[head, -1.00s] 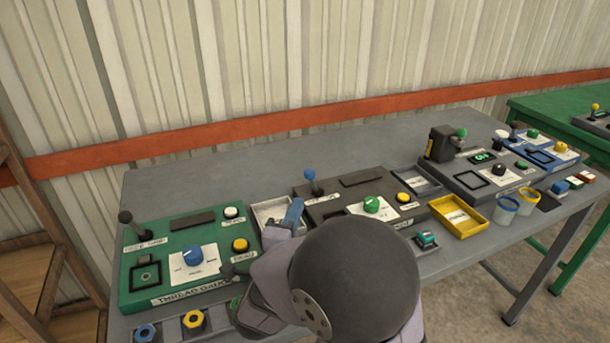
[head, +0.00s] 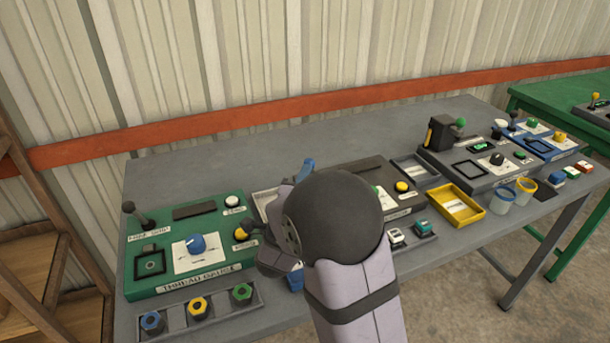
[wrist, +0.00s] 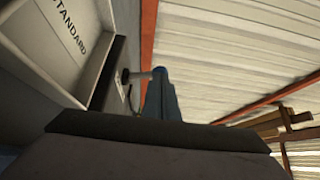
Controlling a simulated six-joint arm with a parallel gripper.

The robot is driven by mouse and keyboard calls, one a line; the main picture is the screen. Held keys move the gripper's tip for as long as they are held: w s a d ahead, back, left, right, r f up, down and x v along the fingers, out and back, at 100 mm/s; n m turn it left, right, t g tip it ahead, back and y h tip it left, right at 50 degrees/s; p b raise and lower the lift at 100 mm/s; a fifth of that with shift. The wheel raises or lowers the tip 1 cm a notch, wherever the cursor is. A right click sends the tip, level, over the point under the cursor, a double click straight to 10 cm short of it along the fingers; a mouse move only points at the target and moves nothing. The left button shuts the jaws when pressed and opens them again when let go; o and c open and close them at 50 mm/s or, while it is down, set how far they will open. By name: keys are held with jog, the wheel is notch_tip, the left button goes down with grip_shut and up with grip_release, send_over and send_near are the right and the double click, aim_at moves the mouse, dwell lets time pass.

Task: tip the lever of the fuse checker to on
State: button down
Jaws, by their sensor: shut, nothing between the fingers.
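No label reading "fuse checker" is legible. A dark grey box (head: 372,167) stands mid-table with a yellow button and a white panel; my arm hides its left part. Its blue-knobbed lever is covered by my gripper in the head view. My gripper (head: 307,168), with blue fingers, is shut and empty at that box's back left. In the wrist view the blue fingers (wrist: 163,102) point at a grey lever shaft (wrist: 134,75), whose knob end meets or lies behind the fingertips. I cannot tell whether they touch.
A green thread gauge box (head: 190,245) with a dark lever stands left, a tray of coloured nuts (head: 225,312) before it. A tray marked STANDARD (wrist: 75,45) lies beside the lever. A yellow tray (head: 456,205) and a box with a green-knobbed lever (head: 487,165) stand right.

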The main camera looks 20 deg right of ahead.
jog(key=shift+d+r+m+g, duration=0.3)
jog(key=shift+d+r+m, duration=0.05)
jog(key=shift+m, duration=0.05)
dwell(0.4)
jog(key=shift+d+y, duration=0.1)
jog(key=shift+y, duration=0.2)
jog(key=shift+d+r+m+g+y, duration=0.25)
jog(key=shift+d+m+g, duration=0.05)
jog(key=shift+d+m, duration=0.25)
jog(key=shift+d+r+m+g+y, duration=0.3)
jog(key=shift+d+m, duration=0.1)
jog(key=shift+m, duration=0.15)
jog(key=shift+d+m+g+y+b, duration=0.3)
jog(key=shift+d+m+y+b, duration=0.4)
jog(key=shift+d+m, duration=0.3)
jog(key=shift+d, duration=0.2)
jog(key=shift+d+b, duration=0.3)
jog(key=shift+b, duration=0.15)
jog(key=shift+r, duration=0.15)
jog(key=shift+r+p, duration=0.65)
jog(key=shift+r, duration=0.1)
